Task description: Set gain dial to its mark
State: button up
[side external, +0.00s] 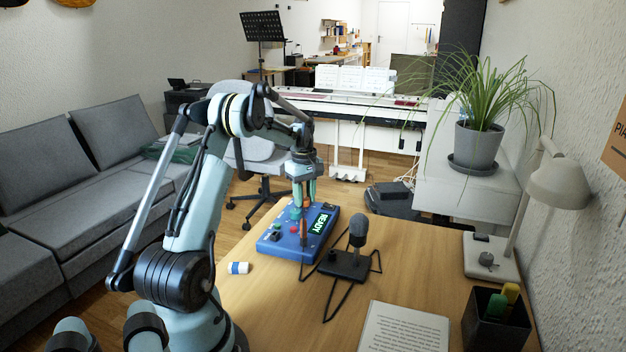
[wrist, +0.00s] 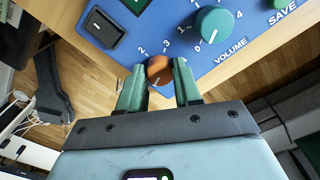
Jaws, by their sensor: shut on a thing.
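The blue device box (side external: 270,243) stands on the wooden desk, with a lit green READY display (side external: 321,223). In the wrist view, my gripper (wrist: 160,76) is shut on an orange-brown dial (wrist: 159,68), one green finger on each side of it. The numbers 2 and 3 show just above this dial. Its name label and its lower scale are hidden by my gripper, so I cannot read its mark. A teal dial (wrist: 214,23) labelled VOLUME sits to its upper right, its white line towards 0. In the side view, my gripper (side external: 303,196) reaches down over the box's far part.
A black rocker switch (wrist: 101,27) sits left of the dials, and a SAVE label is at the right. A microphone (side external: 357,232) on a black base stands right of the box. A small white-and-blue item (side external: 239,268) lies in front. Paper (side external: 405,330) lies nearer.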

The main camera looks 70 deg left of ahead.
jog(key=m, duration=0.4)
jog(key=shift+m, duration=0.3)
jog(key=m, duration=0.3)
jog(key=shift+m, duration=0.4)
jog(key=m, duration=1.2)
jog(key=shift+m, duration=0.3)
jog(key=m, duration=0.3)
jog(key=shift+m, duration=0.3)
jog(key=m, duration=0.8)
jog(key=shift+m, duration=0.3)
